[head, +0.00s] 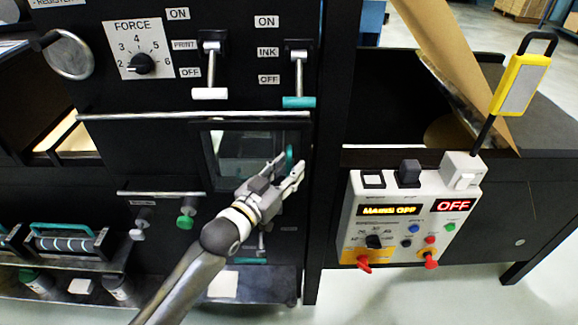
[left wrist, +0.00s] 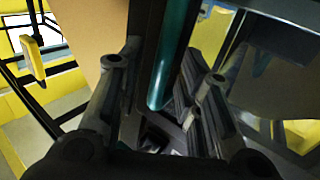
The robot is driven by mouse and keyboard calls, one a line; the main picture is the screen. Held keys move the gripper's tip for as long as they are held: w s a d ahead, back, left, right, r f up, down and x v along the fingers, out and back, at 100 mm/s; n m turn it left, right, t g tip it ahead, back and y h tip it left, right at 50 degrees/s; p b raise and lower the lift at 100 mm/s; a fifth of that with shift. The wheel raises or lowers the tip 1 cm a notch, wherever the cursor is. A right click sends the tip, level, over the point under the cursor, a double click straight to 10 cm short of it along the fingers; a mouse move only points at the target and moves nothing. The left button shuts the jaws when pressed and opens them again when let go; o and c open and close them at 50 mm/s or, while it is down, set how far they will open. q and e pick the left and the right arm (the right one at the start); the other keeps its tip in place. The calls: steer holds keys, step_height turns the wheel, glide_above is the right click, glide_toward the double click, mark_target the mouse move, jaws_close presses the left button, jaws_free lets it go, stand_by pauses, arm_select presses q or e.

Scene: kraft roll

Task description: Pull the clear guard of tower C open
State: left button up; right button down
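The clear guard (head: 240,146) is a dark-framed see-through pane on the black machine front in the head view, and it looks closed. Its upright teal handle (head: 289,158) is at the pane's right edge. My left gripper (head: 291,166) is at this handle, with its fingers apart. In the left wrist view the teal handle (left wrist: 172,65) runs down between the two open fingers (left wrist: 165,85), and I see no clear grip on it. The tower's letter label is not readable. My right gripper is not in view.
A control box (head: 412,218) with a red OFF display is right of the guard. Levers with a white grip (head: 209,93) and a teal grip (head: 299,102) hang above it. A horizontal metal bar (head: 190,116) crosses just above the guard. A brown sheet (head: 455,65) leans at upper right.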

arm_select(q)
steer(key=shift+w+d, duration=0.25)
steer(key=shift+w, duration=0.05)
steer(key=shift+c, duration=0.2)
jaws_close()
steer(key=shift+a, duration=0.15)
